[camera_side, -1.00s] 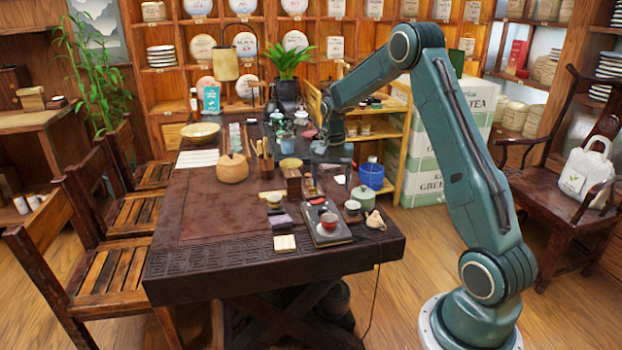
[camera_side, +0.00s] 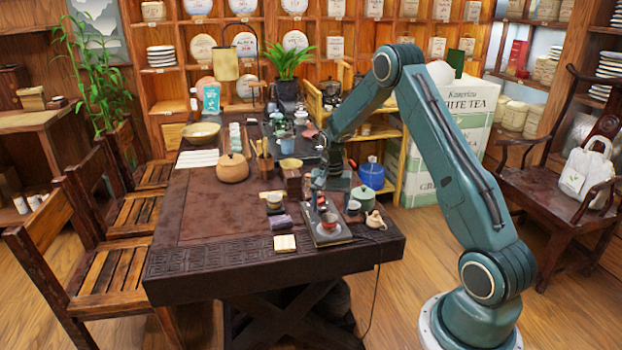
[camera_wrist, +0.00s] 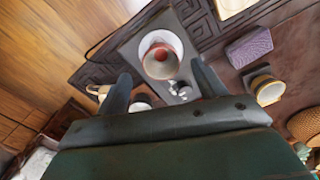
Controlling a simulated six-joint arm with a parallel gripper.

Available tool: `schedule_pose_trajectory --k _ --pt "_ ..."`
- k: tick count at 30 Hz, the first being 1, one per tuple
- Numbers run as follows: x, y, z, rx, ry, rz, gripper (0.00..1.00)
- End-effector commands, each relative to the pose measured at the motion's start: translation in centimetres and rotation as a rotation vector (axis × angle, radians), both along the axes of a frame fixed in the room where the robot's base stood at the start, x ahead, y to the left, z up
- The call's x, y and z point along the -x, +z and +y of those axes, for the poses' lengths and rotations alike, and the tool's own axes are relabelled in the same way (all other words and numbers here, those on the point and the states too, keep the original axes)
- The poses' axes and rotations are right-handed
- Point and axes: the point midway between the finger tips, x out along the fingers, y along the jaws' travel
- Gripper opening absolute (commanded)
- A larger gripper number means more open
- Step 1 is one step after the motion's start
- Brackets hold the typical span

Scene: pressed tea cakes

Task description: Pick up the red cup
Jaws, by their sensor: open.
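The red cup (camera_side: 329,220) stands on a dark tray (camera_side: 327,238) near the front right of the table. In the wrist view the red cup (camera_wrist: 161,57) has a pale rim and a red inside, seen from above. My gripper (camera_side: 335,188) is above and behind the cup in the side view. In the wrist view the two fingers of my gripper (camera_wrist: 161,74) are spread wide and empty, with the cup ahead between their tips. The cup appears clear of both fingers.
A green lidded pot (camera_side: 363,199), a clay teapot (camera_side: 375,221) and a small pale cup (camera_side: 353,208) stand to the right. A purple block (camera_side: 282,222) and a cream card (camera_side: 284,243) lie left. The table's front left is clear.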

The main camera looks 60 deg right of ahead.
Motion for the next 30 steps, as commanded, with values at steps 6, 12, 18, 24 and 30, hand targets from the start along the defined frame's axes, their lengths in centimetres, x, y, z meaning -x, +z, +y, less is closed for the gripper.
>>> schedule_pose_trajectory --k 6,12,18,24,30 --pt "-0.1 -1.6 -0.1 -0.001 0.0 0.003 0.7" --pt "-0.2 -3.9 -0.2 -0.001 0.0 0.003 0.7" --pt "-0.2 -5.1 -0.2 0.0 0.0 0.001 0.7" --pt "-0.2 -5.1 -0.2 0.0 0.001 0.0 0.7" --pt "-0.2 -5.1 -0.2 0.0 0.0 0.0 0.7"
